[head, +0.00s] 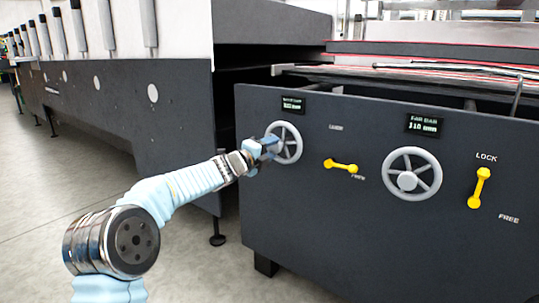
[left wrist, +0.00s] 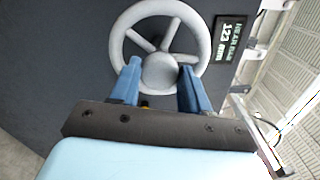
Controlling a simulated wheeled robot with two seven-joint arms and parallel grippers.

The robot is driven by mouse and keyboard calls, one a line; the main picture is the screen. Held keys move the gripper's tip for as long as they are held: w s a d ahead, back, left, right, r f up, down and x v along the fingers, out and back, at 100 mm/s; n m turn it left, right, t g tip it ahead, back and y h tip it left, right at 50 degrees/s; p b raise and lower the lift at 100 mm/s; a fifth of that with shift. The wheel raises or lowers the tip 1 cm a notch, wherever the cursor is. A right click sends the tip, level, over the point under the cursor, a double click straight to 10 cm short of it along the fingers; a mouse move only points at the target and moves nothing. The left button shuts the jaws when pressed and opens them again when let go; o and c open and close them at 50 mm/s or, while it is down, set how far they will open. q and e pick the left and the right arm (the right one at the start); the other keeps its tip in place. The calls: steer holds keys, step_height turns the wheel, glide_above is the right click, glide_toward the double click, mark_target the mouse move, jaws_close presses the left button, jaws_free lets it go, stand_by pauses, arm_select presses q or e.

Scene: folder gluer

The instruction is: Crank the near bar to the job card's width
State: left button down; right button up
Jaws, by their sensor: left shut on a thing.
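The near bar's grey handwheel (head: 294,154) is on the dark front panel. My left gripper (head: 264,147) reaches it from the left and covers part of it. In the left wrist view the two blue fingers (left wrist: 160,88) are shut on the wheel's round grey hub (left wrist: 160,70), one on each side. The near bar display (left wrist: 230,38) seems to read 123 mm in that view; in the head view this display (head: 293,105) is too small to read surely. The near bar's yellow lever (head: 340,166) lies almost level, its right end by FREE. No job card is visible.
To the right are the far bar's handwheel (head: 429,161), its display (head: 424,125) reading about 110 mm, and its yellow lever (head: 480,188) pointing up towards LOCK. A long dark machine (head: 120,105) runs off to the left. The floor (head: 40,190) at left is clear.

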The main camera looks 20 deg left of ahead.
arm_select(q)
steer(key=shift+f+m+b, duration=0.1)
steer(key=shift+m+b, duration=0.5)
steer(key=shift+m, duration=1)
steer(key=shift+d, duration=0.1)
steer(key=c, duration=0.5)
jaws_free()
steer(key=shift+c, duration=0.2)
steer(key=b+v, duration=0.1)
steer(key=v, duration=1.3)
steer(key=shift+b, duration=0.3)
steer(key=shift+w, duration=0.15)
